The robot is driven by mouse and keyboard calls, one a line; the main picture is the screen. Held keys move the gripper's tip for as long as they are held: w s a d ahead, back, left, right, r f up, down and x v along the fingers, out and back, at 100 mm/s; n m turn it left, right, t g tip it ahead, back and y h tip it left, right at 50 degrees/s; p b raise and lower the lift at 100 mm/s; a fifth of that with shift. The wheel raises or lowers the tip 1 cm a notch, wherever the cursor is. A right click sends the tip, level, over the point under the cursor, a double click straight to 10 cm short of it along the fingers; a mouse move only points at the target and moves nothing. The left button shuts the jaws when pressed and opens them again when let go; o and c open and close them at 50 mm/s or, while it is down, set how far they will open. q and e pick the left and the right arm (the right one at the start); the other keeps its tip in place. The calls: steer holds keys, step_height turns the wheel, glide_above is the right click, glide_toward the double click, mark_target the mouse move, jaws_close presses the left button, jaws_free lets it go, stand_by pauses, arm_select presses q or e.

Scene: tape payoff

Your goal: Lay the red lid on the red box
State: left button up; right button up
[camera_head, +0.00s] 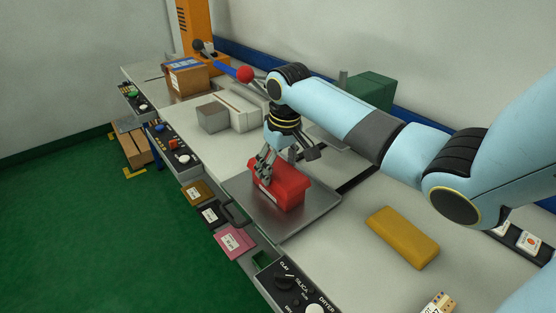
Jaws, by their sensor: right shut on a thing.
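The red box (289,194) stands on a grey metal plate (262,220) in the middle of the bench. A red top, apparently the red lid (290,173), lies at the height of the box's upper edge; I cannot tell whether it rests fully on the box. My right gripper (266,177) points down at the left side of this red top, with its fingers shut on it. The fingers and wrist hide part of the lid and its far edge. My left gripper is not in view.
A yellow block (403,237) lies right of the plate. Grey and white boxes (213,117) and a cardboard box (187,77) stand behind, to the left. A green box (371,90) stands behind my right arm. Control panels (290,287) line the bench's front edge.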

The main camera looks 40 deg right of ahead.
steer(key=shift+f+p, duration=0.3)
steer(key=shift+f, duration=0.55)
stand_by(0.8)
steer(key=o, duration=1.2)
steer(key=shift+c, duration=0.2)
step_height(320, 180, up, 12)
steer(key=s, duration=0.1)
steer(key=shift+s, duration=0.35)
steer(key=shift+a+f, duration=0.1)
